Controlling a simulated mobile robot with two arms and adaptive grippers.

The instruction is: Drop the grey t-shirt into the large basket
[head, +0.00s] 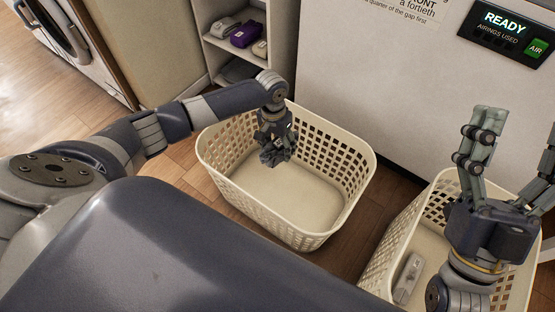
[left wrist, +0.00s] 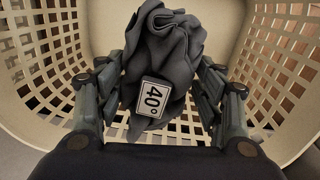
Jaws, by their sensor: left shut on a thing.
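The grey t-shirt (left wrist: 165,50) is a bunched dark grey cloth with a white "40°" tag. My left gripper (head: 275,155) is shut on it, with fingers on both sides of the cloth in the left wrist view. It holds the shirt over the inside of a cream lattice basket (head: 228,190), which looks like the large basket; its walls also surround the shirt in the left wrist view (left wrist: 75,110). The basket's visible floor is bare. I cannot tell whether the shirt touches it. My right gripper (head: 520,125) is open and empty, above a second cream basket (head: 385,262).
The second basket holds a light grey bundle (head: 408,278). A shelf unit (head: 282,50) at the back holds several folded items, one purple (head: 246,34). A white panel with a READY display (head: 505,30) stands behind the baskets. A washer (head: 60,35) is at far left.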

